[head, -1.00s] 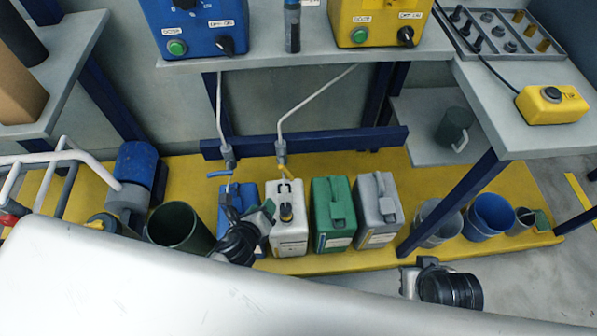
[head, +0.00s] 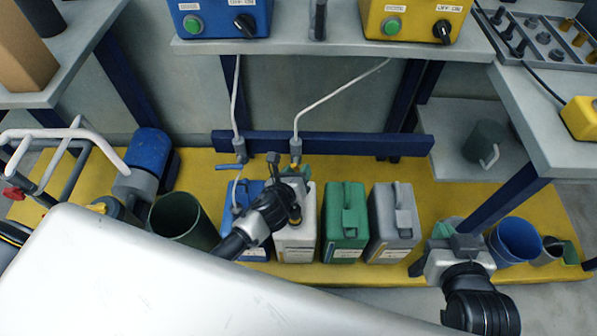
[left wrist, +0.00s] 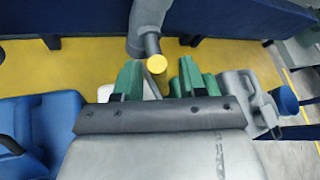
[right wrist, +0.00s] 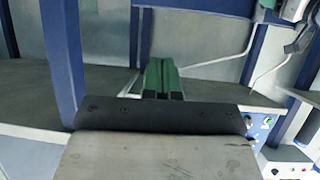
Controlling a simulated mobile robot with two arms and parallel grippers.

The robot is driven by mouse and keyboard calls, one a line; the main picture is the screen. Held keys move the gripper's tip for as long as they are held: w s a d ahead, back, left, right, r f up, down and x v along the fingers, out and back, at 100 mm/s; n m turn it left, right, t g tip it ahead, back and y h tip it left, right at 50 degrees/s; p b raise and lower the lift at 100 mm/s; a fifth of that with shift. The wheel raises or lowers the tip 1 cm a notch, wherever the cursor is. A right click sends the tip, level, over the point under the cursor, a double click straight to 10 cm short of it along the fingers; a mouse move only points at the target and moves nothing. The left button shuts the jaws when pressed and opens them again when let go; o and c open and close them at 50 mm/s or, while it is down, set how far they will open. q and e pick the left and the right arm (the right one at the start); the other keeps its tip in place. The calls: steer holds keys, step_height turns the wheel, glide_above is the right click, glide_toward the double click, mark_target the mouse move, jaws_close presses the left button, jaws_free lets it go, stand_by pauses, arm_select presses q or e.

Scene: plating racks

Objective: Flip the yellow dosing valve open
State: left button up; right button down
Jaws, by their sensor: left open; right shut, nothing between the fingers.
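The yellow dosing valve (head: 296,149) hangs at the lower end of a pale pipe above the white canister (head: 296,236). In the left wrist view the valve has a grey body (left wrist: 146,20) and a yellow round-ended handle (left wrist: 156,64), seen nearly end-on. My left gripper (head: 288,172) is just below the valve and partly hides its handle in the head view. In the left wrist view its green fingers (left wrist: 160,80) are open, one on each side of the handle; contact cannot be told. My right gripper (head: 452,234) is shut and empty at the right; its fingers (right wrist: 161,76) are together.
A blue-handled valve (head: 235,166) hangs to the left above a blue canister (head: 240,222). Green (head: 345,220) and grey (head: 393,225) canisters stand right of the white one. A blue beam (head: 350,146) runs behind the valves. The worktop (head: 330,45) is above.

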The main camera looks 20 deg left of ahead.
arm_select(q)
steer(key=shift+w+f, duration=0.15)
steer(key=shift+w, duration=0.25)
arm_select(e)
steer(key=shift+w+a+r+t, duration=0.15)
steer(key=shift+w+r+t, duration=0.15)
steer(key=shift+r+t, duration=0.1)
